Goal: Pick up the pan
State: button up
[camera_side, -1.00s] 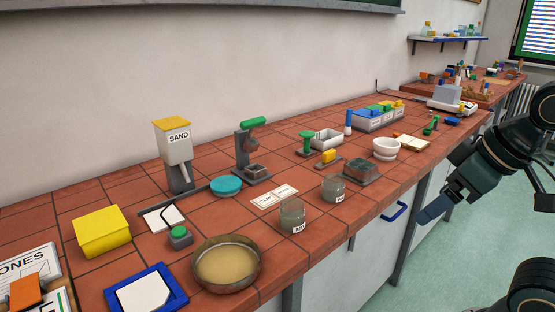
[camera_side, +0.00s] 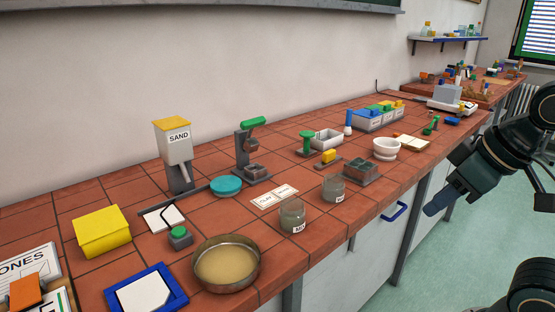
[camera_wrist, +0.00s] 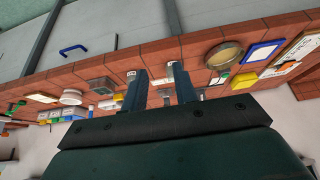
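The pan (camera_side: 227,287) is a round brown dish with pale yellow contents, near the front edge of the tiled bench in the side view. It also shows in the wrist view (camera_wrist: 211,58), beyond the fingertips and to their right. My gripper (camera_side: 437,208) is in front of the bench at the right of the side view, well apart from the pan. In the wrist view my gripper (camera_wrist: 158,69) has its two fingers spread with nothing between them.
Around the pan are a blue-framed tray (camera_side: 177,301), a green-button box (camera_side: 180,238) and a glass jar (camera_side: 292,217). A second jar (camera_side: 333,189), a white mortar (camera_side: 386,149) and a sand dispenser (camera_side: 176,151) stand farther along. A blue handle (camera_side: 395,212) sticks out below the bench edge.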

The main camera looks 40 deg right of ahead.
dwell(0.3)
jog(key=w+a+r+n+g, duration=0.1)
jog(key=w+a+n+g, duration=0.1)
jog(key=w+a+n, duration=0.4)
jog(key=w+a+r+n+g, duration=0.1)
jog(key=w+a+n, duration=0.2)
jog(key=w, duration=0.6)
jog(key=w+a+f+n+g, duration=0.1)
jog(key=w+a+f+n, duration=0.3)
jog(key=a, duration=0.2)
jog(key=w+a+f+n+g, duration=0.1)
jog(key=w+a+f+n, duration=0.3)
jog(key=a, duration=0.3)
jog(key=shift+w+a+f+n+g, duration=0.3)
jog(key=shift+w+n, duration=0.2)
jog(key=shift+w, duration=0.25)
jog(key=shift+f, duration=4.25)
jog(key=shift+f, duration=0.1)
